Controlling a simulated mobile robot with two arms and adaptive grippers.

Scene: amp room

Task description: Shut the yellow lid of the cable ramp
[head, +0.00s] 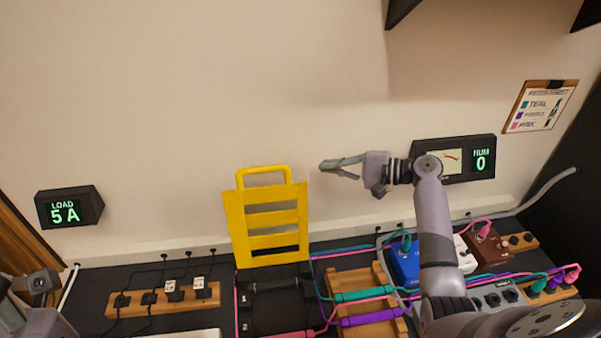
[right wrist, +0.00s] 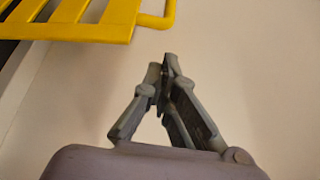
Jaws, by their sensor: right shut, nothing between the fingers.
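The yellow lid (head: 237,225) of the cable ramp stands upright and open near the back wall, with its loop handle at the top. The dark ramp base (head: 262,305) lies below it, with pink and other cables at its sides. My right gripper (head: 326,165) is shut and empty, to the right of the lid's handle and apart from it. In the right wrist view the gripper (right wrist: 168,62) points toward the wall, and the lid's edge and handle (right wrist: 80,22) show at upper left. Part of my left arm (head: 35,300) shows at lower left; its fingers cannot be made out.
A wooden power strip (head: 165,302) with plugs lies left of the ramp. Right of it are a wooden cable rack (head: 372,280), a blue pedal (head: 405,262) and a brown pedal (head: 487,248). A load display (head: 68,207) and a meter (head: 455,160) are on the wall.

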